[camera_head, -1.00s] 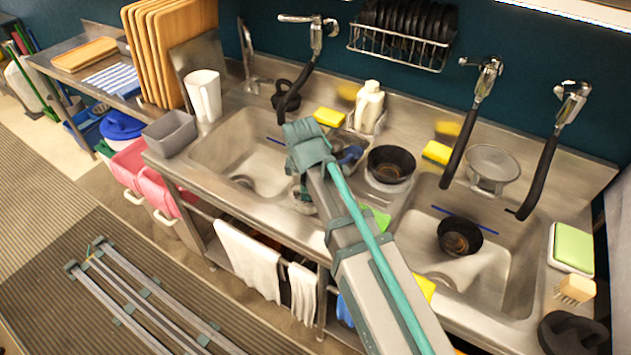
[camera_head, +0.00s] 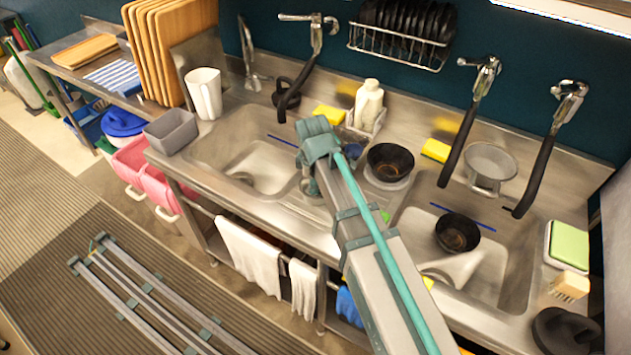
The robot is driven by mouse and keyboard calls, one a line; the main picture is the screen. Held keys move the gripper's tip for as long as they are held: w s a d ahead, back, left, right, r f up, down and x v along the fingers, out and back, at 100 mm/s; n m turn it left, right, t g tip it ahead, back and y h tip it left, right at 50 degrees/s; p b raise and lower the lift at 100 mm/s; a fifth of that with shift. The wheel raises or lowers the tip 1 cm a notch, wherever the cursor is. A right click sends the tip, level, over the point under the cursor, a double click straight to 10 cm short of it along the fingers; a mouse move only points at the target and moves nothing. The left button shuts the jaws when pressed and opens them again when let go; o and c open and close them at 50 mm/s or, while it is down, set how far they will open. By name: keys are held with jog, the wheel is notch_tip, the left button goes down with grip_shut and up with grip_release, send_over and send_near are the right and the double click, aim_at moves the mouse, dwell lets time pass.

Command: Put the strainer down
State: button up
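A grey round shallow dish (camera_head: 490,162) that looks like a strainer rests on a small stand at the back of the counter, between the two right-hand taps. It is well apart from my arm. My gripper (camera_head: 308,187) points down over the divider between the left and right sinks. It is mostly hidden behind my own arm, so I cannot see its fingertips, whether they are open, or whether they hold anything. No strainer shows clearly at my gripper.
A black bowl (camera_head: 390,160) stands on the divider, right of my gripper. Another black bowl (camera_head: 457,233) is in the right sink (camera_head: 500,265). A white bottle (camera_head: 368,103) and yellow sponges (camera_head: 329,115) stand behind. Hanging tap hoses are obstacles.

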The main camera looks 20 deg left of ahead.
jog(key=shift+o, duration=0.5)
jog(key=shift+r, duration=0.15)
notch_tip(320, 180, up, 12)
jog(key=s+b, duration=0.2)
jog(key=shift+s+d, duration=0.1)
dwell(0.4)
